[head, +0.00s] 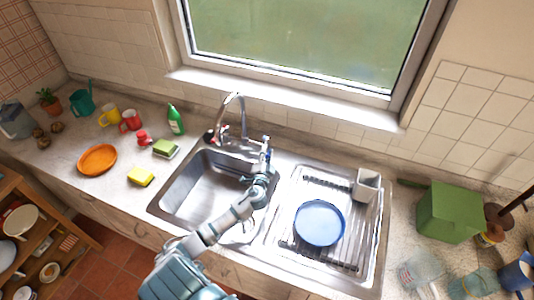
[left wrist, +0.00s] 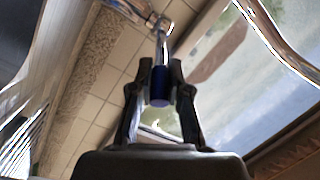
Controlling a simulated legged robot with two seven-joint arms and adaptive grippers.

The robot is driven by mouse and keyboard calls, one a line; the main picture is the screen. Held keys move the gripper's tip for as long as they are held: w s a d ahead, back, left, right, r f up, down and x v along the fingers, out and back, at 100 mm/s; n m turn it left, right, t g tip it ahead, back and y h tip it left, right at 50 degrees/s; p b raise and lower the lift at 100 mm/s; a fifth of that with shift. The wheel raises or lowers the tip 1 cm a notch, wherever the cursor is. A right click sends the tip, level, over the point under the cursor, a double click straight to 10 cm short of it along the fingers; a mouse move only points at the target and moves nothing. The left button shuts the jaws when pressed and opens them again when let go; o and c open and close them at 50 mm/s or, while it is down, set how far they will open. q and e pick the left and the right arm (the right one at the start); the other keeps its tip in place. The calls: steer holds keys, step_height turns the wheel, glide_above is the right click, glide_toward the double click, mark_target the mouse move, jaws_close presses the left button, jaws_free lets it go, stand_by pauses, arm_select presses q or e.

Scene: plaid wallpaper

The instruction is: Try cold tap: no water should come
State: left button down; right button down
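The cold tap (head: 266,140), with a blue handle, stands at the right of the faucet (head: 240,110) behind the sink. Its blue handle (left wrist: 160,86) shows large in the left wrist view. My left gripper (head: 267,157) reaches over the sink to it; in the left wrist view the gripper's fingers (left wrist: 160,80) lie on either side of the handle and appear closed on it. The hot tap (head: 209,136), with a red mark, stands at the left of the faucet. No water stream shows below the spout. My right gripper is not in view.
The sink basin (head: 190,190) lies below my left arm. A blue plate (head: 320,223) and a grey cutlery holder (head: 366,185) stand on the drainer at right. A yellow sponge (head: 141,176), an orange plate (head: 97,159) and a green bottle (head: 175,120) are on the left counter.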

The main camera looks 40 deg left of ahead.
arm_select(q)
steer(key=shift+d+f, duration=0.1)
steer(key=shift+w, duration=0.1)
steer(key=n+g+y+b, duration=0.1)
steer(key=w+d+n+y, duration=0.1)
steer(key=shift+g+y+b, duration=0.3)
steer(key=shift+g+b, duration=0.1)
steer(key=c, duration=1.1)
jaws_free()
steer(key=shift+a, duration=0.1)
steer(key=v, duration=1.2)
